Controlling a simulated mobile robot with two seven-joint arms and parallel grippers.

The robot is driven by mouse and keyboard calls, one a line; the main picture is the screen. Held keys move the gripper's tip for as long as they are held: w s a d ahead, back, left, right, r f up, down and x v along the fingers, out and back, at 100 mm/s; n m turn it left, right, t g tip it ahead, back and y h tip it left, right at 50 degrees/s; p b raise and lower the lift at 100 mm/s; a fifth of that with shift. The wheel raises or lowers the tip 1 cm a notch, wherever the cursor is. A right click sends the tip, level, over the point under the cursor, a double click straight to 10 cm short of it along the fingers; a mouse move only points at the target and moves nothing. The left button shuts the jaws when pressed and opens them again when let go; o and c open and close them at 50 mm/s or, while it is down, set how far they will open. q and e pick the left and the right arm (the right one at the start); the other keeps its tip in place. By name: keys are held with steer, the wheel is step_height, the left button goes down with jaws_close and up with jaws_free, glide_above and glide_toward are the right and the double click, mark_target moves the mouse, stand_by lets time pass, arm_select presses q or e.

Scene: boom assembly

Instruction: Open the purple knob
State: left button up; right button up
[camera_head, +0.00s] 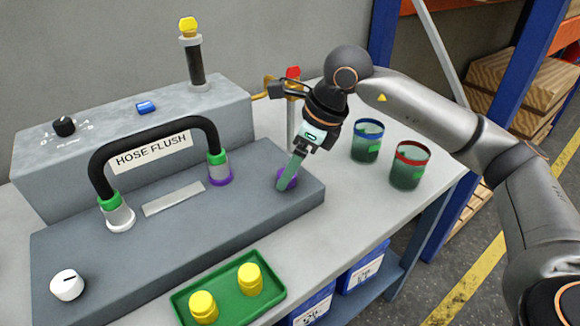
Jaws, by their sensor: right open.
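A purple knob (283,181) sits on the right end of the grey hose flush panel (235,215). My right gripper (291,172) comes down over it from above, its jaws open and its fingers tilted. The fingers hide part of the knob, and I cannot tell whether they touch it. My left gripper does not show.
A black hose (150,128) arches over the panel between a white and a purple fitting. A white knob (67,285) is at the front left. A green tray (228,288) holds two yellow pieces. Blue-rimmed (366,148) and red-rimmed (408,170) cups stand right of the gripper.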

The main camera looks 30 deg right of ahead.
steer(key=p+v, duration=0.1)
steer(key=v, duration=1)
steer(key=shift+s+r, duration=0.15)
steer(key=shift+r, duration=0.2)
steer(key=shift+d, duration=0.15)
